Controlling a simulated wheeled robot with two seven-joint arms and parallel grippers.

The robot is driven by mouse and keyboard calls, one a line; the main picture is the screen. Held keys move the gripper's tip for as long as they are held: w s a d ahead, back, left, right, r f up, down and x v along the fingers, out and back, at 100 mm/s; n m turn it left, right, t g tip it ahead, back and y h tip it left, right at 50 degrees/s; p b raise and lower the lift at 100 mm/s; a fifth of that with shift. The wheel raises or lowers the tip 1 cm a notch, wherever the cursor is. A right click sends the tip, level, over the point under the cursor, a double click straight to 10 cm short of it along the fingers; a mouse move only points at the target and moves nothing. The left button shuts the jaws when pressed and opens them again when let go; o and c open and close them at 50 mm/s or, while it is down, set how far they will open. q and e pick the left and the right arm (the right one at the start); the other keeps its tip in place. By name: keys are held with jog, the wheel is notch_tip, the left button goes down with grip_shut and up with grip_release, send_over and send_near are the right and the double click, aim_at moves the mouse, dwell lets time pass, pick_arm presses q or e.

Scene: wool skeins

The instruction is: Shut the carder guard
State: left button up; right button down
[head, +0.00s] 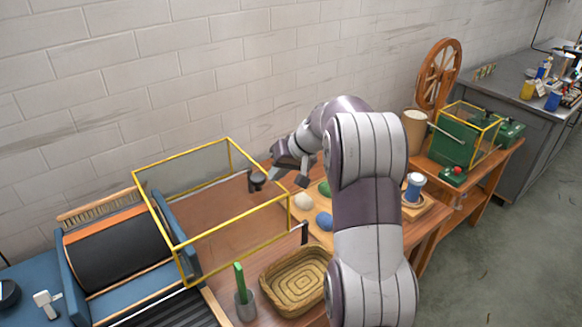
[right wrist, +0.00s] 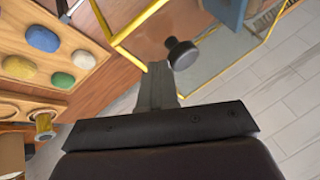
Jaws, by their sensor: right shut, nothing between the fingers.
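The carder guard (head: 207,244) is a clear box with a yellow frame. It stands open to the right of the carder's black drum (head: 117,252), leaving the drum uncovered. A black knob (head: 257,180) shows at the guard's far right end; the knob is also in the right wrist view (right wrist: 182,53). My right gripper (head: 276,173) is shut and empty, close beside the knob; it also shows in the right wrist view (right wrist: 158,70). I cannot tell whether it touches the knob. My left gripper is out of view.
A woven basket (head: 294,282) and a grey cup with a green stick (head: 245,304) stand in front of the guard. A wooden board with coloured wool balls (head: 323,221) lies to the right. A green machine with a yellow frame (head: 455,138) stands farther right. A brick wall is behind.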

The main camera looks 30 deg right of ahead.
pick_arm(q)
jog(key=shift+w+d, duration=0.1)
pick_arm(e)
jog(key=shift+w+a+f, duration=0.15)
jog(key=shift+w+f, duration=0.05)
jog(key=shift+s+a, duration=0.1)
jog(key=shift+a, duration=0.4)
jog(key=a+b, duration=0.1)
jog(key=a, duration=0.2)
jog(key=a+b, duration=0.1)
jog(key=a, duration=0.3)
jog(key=s+a, duration=0.1)
jog(key=a, duration=0.2)
jog(key=shift+a+b, duration=0.4)
jog(key=a+p, duration=0.1)
jog(key=a, duration=0.8)
jog(key=s+a+p, duration=0.1)
jog(key=a, duration=0.4)
jog(key=shift+r+p, duration=0.1)
jog(key=shift+p, duration=0.2)
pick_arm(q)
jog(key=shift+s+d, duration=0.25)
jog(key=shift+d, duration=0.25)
pick_arm(e)
jog(key=shift+d, duration=0.1)
